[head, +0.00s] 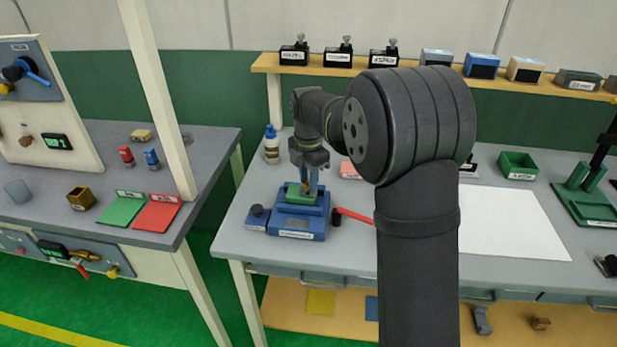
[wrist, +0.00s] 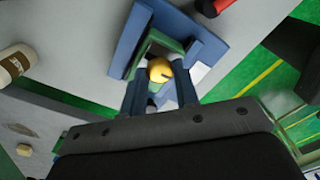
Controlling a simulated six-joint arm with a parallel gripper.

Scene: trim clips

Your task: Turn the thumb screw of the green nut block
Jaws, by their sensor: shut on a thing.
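The green nut block (head: 301,196) sits in a blue fixture (head: 290,224) on the grey bench. It also shows in the wrist view (wrist: 168,43), partly hidden by the screw and my fingers. The thumb screw (wrist: 159,70) has a round brass-yellow head with a dark slot. In the head view it is mostly hidden between my fingers. My gripper (head: 308,184) points down over the block, and its blue fingers (wrist: 159,92) are shut on the thumb screw head.
A red handle (head: 354,215) sticks out to the right of the fixture. A bottle (head: 271,146) stands behind it. A white sheet (head: 515,222) lies on the bench to the right. A green bin (head: 517,166) stands further back. A shelf (head: 330,70) with several boxes runs behind.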

